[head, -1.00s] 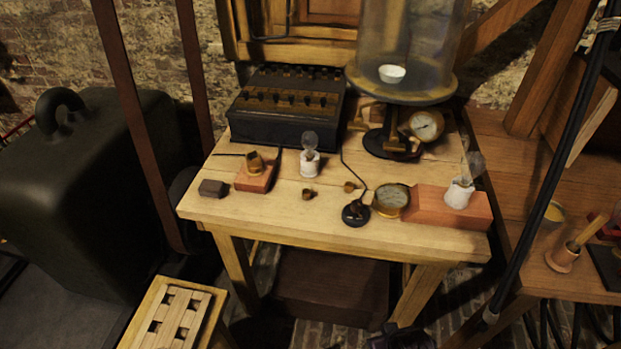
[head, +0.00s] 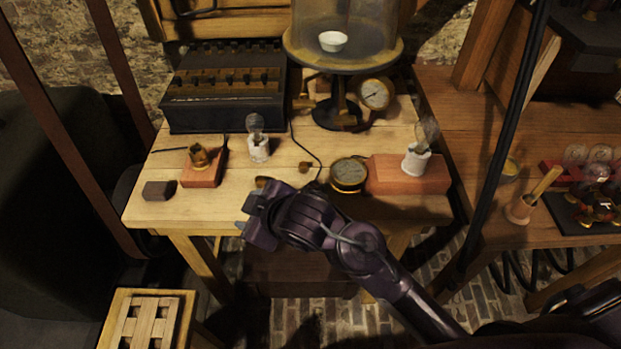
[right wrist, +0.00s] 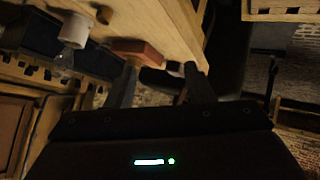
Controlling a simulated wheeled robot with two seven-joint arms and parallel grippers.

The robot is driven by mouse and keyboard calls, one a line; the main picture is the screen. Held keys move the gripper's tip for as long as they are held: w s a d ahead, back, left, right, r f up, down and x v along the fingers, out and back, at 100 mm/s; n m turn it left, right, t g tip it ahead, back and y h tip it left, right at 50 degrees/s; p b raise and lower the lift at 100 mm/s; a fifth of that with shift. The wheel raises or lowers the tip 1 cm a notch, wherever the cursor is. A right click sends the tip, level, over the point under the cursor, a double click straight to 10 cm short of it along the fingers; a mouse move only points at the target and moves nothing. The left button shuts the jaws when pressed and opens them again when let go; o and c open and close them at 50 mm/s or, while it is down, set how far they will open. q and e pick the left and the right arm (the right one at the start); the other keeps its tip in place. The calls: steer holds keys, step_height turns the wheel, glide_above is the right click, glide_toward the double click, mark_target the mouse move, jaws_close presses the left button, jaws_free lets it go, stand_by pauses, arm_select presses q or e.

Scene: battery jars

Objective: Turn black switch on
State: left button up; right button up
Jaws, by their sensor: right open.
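A dark small block (head: 158,190) shows beyond the fingers there, near a red block (right wrist: 140,48). My left gripper is not in view.
The red block with a brass fitting (head: 200,172), a bulb in a white holder (head: 258,148), a round gauge (head: 348,175) and a long red block (head: 395,175) stand on the table. A black box (head: 225,95) and a glass bell jar (head: 345,25) are behind.

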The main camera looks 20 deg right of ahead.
steer(key=s+a+r+n+g+y, duration=0.1)
steer(key=a+r+n+y, duration=0.15)
steer(key=a+n, duration=0.4)
steer(key=s+a+r+n+g+y, duration=0.1)
steer(key=a+r+n+y, duration=0.15)
steer(key=a+n, duration=0.45)
steer(key=n+g+h, duration=0.7)
steer(key=n+h, duration=0.1)
steer(key=h, duration=0.2)
glide_above(314, 184)
steer(key=shift+s+a+f, duration=0.1)
steer(key=shift+a+f, duration=0.05)
steer(key=shift+f, duration=0.7)
steer(key=shift+d, duration=0.2)
step_height(314, 184, down, 8)
steer(key=shift+r+b, duration=0.25)
steer(key=shift+b, duration=0.35)
